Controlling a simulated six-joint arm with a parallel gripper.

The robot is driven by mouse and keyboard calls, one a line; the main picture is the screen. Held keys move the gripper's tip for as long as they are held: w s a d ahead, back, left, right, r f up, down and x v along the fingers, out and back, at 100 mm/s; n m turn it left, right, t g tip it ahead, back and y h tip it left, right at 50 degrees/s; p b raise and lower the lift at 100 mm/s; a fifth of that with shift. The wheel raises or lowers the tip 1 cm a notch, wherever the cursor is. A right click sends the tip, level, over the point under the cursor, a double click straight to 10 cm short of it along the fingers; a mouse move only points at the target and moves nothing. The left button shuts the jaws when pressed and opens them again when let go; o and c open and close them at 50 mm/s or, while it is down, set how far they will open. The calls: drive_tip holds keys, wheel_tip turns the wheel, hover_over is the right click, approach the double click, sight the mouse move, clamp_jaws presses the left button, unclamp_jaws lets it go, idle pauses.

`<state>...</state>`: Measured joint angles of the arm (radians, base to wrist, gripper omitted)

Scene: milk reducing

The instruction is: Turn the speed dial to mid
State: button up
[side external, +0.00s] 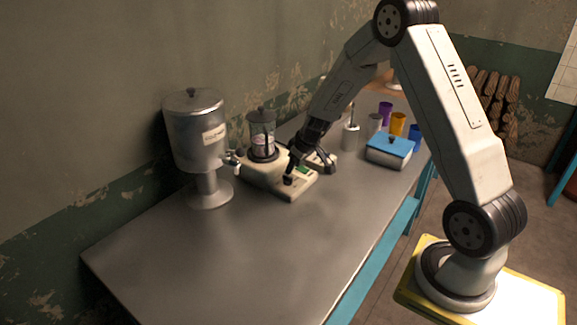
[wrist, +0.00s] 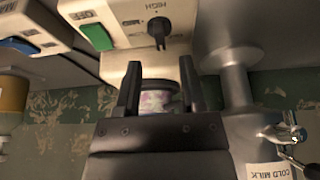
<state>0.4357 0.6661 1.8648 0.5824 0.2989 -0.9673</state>
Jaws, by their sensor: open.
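The black speed dial (wrist: 158,27) sits on the cream front panel of the mixer (wrist: 125,20), beside a HIGH label in the wrist view. Its narrow grip extends toward the bottom of that picture; which mark it points at is too small to tell. My gripper (wrist: 158,75) is open, its two dark fingers apart and the dial just beyond their tips. I cannot tell whether they touch it. In the side view my gripper (side external: 290,176) reaches down over the mixer's front panel (side external: 296,190) and largely hides the dial.
A green switch (wrist: 97,37) marked OFF is left of the dial. A glass jar (side external: 262,136) stands on the mixer. The metal COLD MILK dispenser (side external: 194,135) stands to the left, and a blue-lidded box (side external: 389,149) and cups to the right. The table's front (side external: 240,265) is clear.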

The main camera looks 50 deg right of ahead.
sight(290, 177)
drive_tip(key=shift+x, duration=2.2)
clamp_jaws()
